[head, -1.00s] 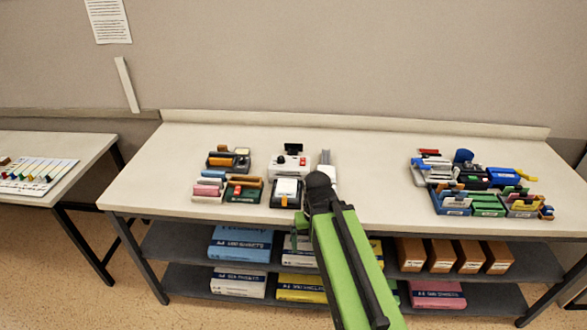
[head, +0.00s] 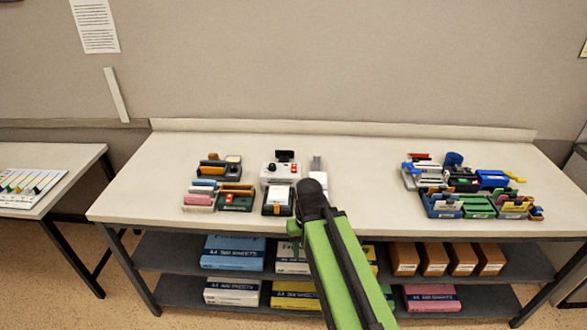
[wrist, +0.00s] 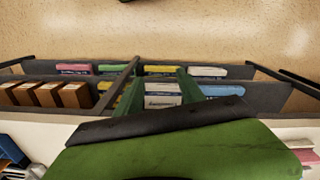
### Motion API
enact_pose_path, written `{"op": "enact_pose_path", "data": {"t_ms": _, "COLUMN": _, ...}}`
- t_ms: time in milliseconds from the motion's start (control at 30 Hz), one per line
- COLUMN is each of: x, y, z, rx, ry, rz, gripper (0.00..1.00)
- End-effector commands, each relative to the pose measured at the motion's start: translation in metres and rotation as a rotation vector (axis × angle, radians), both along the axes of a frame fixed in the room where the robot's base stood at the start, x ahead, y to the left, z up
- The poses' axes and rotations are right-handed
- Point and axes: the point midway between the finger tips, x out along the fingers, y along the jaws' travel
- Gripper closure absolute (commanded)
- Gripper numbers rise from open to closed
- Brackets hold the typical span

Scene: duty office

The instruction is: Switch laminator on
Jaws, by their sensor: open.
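A small white device (head: 281,174) with a red part, a dark knob and a black upright piece behind stands on the long table, left of its middle. It may be the laminator; I cannot read any label. My arm reaches up from the bottom of the head view, its dark joint just right of this device. My gripper is mostly hidden there behind the arm; a small green part shows left of the arm. In the wrist view my gripper (wrist: 158,88) shows two green fingers spread apart with nothing between them, pointing towards the shelves.
A black-and-white device (head: 277,201) stands in front of the white one. Stationery holders (head: 219,197) are to the left, and a cluster of desk supplies (head: 470,190) is to the right. The table (head: 365,190) is clear between. Shelves below hold paper packs (head: 233,252) and brown boxes (head: 433,259).

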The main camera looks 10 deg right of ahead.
Motion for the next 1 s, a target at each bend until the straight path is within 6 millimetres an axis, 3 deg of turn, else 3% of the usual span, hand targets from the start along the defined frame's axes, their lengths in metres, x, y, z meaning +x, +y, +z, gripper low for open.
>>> {"op": "enact_pose_path", "data": {"t_ms": 33, "x": 0.0, "y": 0.0, "z": 0.0, "rx": 0.0, "ry": 0.0, "rz": 0.0, "gripper": 0.62}}
{"op": "enact_pose_path", "data": {"t_ms": 333, "x": 0.0, "y": 0.0, "z": 0.0, "rx": 0.0, "ry": 0.0, "rz": 0.0, "gripper": 1.0}}
{"op": "enact_pose_path", "data": {"t_ms": 1000, "x": 0.0, "y": 0.0, "z": 0.0, "rx": 0.0, "ry": 0.0, "rz": 0.0, "gripper": 1.0}}
